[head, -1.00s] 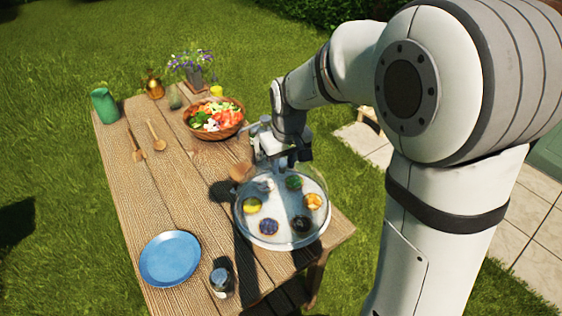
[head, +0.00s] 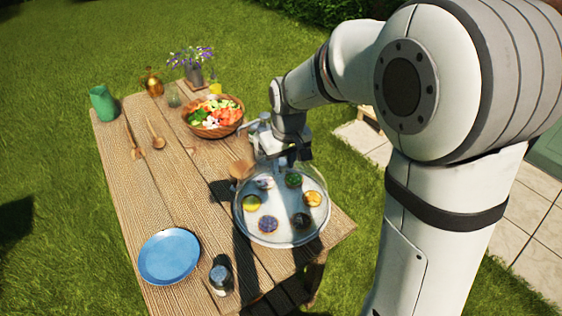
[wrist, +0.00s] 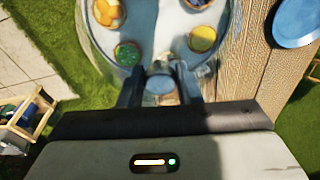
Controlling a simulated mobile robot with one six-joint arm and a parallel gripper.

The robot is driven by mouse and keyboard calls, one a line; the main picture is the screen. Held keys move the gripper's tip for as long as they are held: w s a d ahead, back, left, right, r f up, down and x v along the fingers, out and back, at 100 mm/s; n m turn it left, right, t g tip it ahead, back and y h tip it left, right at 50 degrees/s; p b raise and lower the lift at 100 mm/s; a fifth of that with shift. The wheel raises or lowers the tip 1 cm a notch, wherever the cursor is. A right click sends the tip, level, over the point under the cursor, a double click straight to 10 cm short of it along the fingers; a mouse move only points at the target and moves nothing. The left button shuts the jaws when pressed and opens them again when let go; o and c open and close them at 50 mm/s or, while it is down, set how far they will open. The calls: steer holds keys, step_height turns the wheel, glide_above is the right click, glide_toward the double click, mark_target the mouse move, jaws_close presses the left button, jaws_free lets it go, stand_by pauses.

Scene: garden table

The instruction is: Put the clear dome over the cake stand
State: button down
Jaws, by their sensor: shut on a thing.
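The cake stand (head: 285,240) is a round pale plate with several small cakes on it, near the table's right end. The clear dome (head: 322,184) shows as a faint glassy outline over the stand and cakes. My gripper (head: 285,160) is above the far part of the stand, shut on the dome's clear knob. In the wrist view my gripper's two fingers (wrist: 160,88) hold the glassy knob between them, with the cake stand (wrist: 170,30) beyond. I cannot tell whether the dome's rim touches the stand or is just above it.
A blue plate (head: 169,256) and a small dark-topped jar (head: 221,280) are left of the stand. A salad bowl (head: 213,117), wooden spoons (head: 155,134), a green pitcher (head: 103,103) and a flower pot (head: 194,76) are farther back. The left middle of the wooden table (head: 180,200) is clear.

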steer(key=c, duration=1)
jaws_free()
steer(key=shift+o, duration=0.2)
step_height(320, 180, up, 8)
steer(key=s, duration=0.1)
steer(key=shift+d+b, duration=0.25)
steer(key=shift+b, duration=0.05)
steer(key=shift+f, duration=0.1)
steer(key=s+d+f+m, duration=0.1)
steer(key=s+d+m, duration=0.1)
steer(key=s+d, duration=0.4)
steer(key=s+d+f+m+t, duration=0.1)
steer(key=s+d+m, duration=0.2)
steer(key=s+d, duration=0.4)
steer(key=s, duration=0.5)
steer(key=shift+d+h, duration=0.15)
steer(key=shift+h, duration=0.25)
